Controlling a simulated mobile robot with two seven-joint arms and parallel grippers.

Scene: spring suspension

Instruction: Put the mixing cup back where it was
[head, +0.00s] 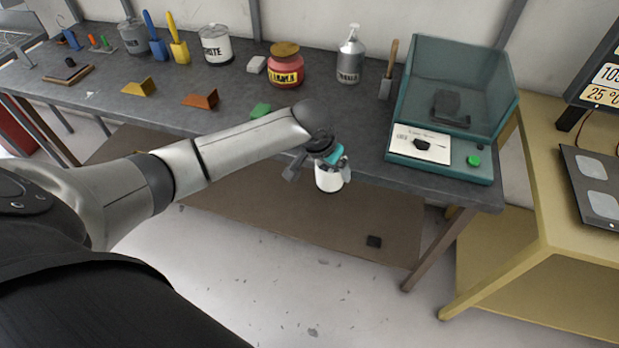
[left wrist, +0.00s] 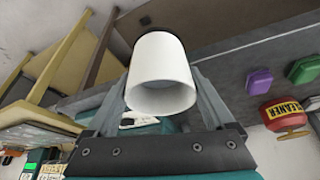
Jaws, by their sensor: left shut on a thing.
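My left gripper (head: 320,168) is shut on a white cup (head: 328,182), which I take to be the mixing cup. It holds the cup in front of the workbench's front edge, clear of the top, left of the teal scale. In the left wrist view the cup (left wrist: 160,75) sits between the two grey fingers, its open mouth towards the camera. A dark band shows at its far end. The cup looks close to upright in the head view. My right gripper is not in view.
The dark workbench (head: 345,120) carries a teal scale with a clear cover (head: 440,165), a grey pump bottle (head: 350,60), a red jar (head: 286,70), a white tub (head: 215,48) and coloured scoops. A green piece (head: 261,110) lies near my forearm. A yellow table (head: 545,150) stands at right.

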